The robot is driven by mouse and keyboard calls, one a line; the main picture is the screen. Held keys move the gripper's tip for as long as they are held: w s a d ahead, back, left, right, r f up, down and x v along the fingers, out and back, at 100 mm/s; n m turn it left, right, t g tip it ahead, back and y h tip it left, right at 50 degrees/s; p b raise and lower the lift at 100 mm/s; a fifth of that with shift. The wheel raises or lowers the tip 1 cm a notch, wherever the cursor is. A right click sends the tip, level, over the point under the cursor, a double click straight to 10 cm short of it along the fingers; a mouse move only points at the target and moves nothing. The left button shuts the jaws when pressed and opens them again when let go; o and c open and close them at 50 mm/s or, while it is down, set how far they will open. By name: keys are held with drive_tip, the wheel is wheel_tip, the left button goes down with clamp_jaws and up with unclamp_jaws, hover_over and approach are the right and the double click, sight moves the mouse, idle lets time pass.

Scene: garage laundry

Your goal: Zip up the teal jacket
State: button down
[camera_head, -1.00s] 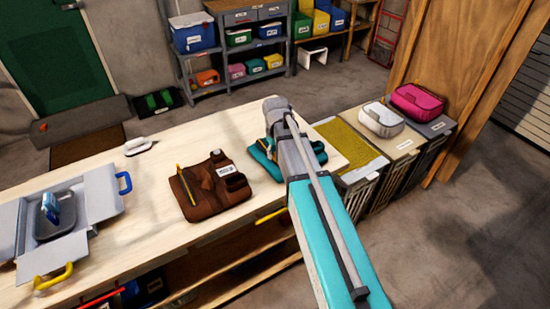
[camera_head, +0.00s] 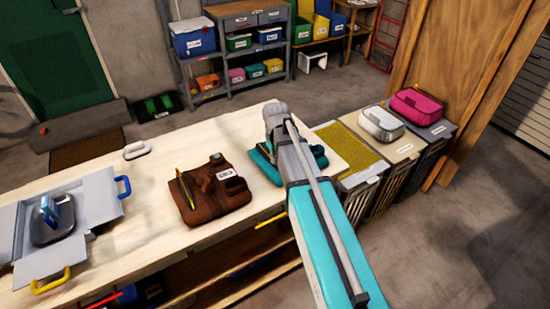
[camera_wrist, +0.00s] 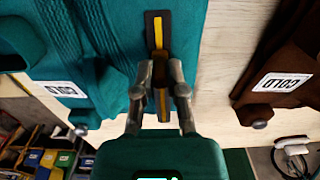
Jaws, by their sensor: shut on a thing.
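The teal jacket (camera_head: 262,166) lies folded at the right end of the wooden workbench, partly hidden behind my arm. In the wrist view the teal jacket (camera_wrist: 110,40) fills the left and middle, with a white label on it. A dark zipper pull (camera_wrist: 158,30) with a yellow stripe stands out over the teal cloth. My gripper (camera_wrist: 161,78) is shut on the lower part of this pull. How far the zip is closed cannot be told. In the head view my gripper's tip is hidden behind my arm.
A brown jacket (camera_head: 222,202) with a yellow-striped pull lies left of the teal one. An open grey case (camera_head: 100,205) and a white handle-like item (camera_head: 137,149) are further left. Bins with a white bag (camera_head: 383,122) and a pink bag (camera_head: 418,105) stand right of the bench.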

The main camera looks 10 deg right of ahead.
sight(259, 145)
drive_tip(key=w+a, duration=0.1)
drive_tip(key=w, duration=0.3)
drive_tip(key=w+a, duration=0.1)
drive_tip(key=w, duration=0.3)
drive_tip(key=w+a, duration=0.2)
drive_tip(key=w, duration=0.2)
drive_tip(key=c, duration=0.7)
unclamp_jaws()
drive_tip(key=shift+s+d, duration=0.1)
drive_tip(key=s+d+m, duration=0.1)
drive_tip(key=s, duration=0.8)
drive_tip(key=s+d+m, duration=0.1)
drive_tip(key=s, duration=0.8)
drive_tip(key=s+d+m, duration=0.1)
drive_tip(key=s, duration=0.8)
drive_tip(key=shift+s+d+m, duration=0.25)
drive_tip(key=shift+s+m, duration=0.05)
drive_tip(key=shift+s, duration=0.05)
